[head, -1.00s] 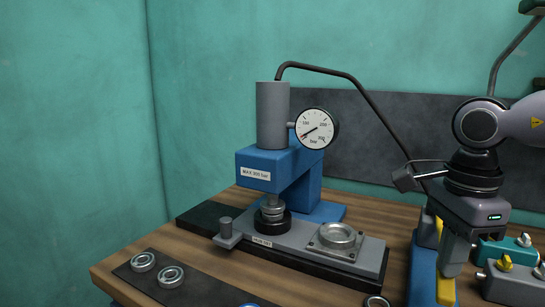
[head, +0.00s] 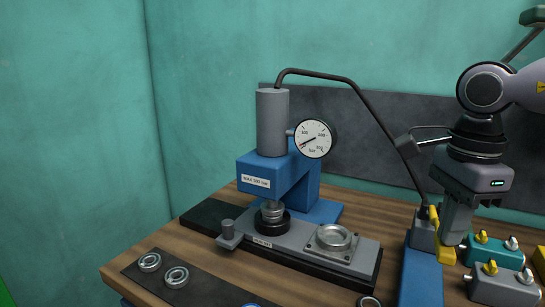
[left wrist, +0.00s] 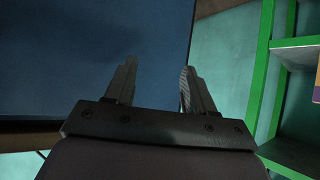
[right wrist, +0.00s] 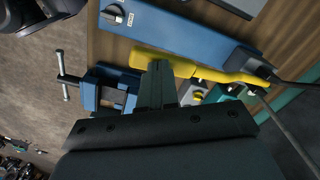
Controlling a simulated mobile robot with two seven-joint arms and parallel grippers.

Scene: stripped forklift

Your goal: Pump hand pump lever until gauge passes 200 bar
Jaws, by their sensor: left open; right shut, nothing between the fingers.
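The hand pump (head: 421,272) has a blue base and a yellow lever (head: 447,254), partly hidden behind my right gripper (head: 455,238). The right fingers point down at the lever, shut and holding nothing. In the right wrist view the lever (right wrist: 215,75) runs just beyond the closed fingertips (right wrist: 160,68); I cannot tell whether they touch it. The round white gauge (head: 313,138) is on the grey cylinder of the blue press (head: 265,170). Its red needle points to the lower left, below the 100 mark. My left gripper (left wrist: 155,85) is open and empty, seen only in the left wrist view.
A black hose (head: 372,112) runs from the press top to the pump. Teal (head: 497,250) and grey (head: 500,288) valve blocks with yellow knobs stand right of the pump. Bearing rings (head: 176,277) lie on a dark strip at front left. A blue vise (right wrist: 108,88) shows in the right wrist view.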

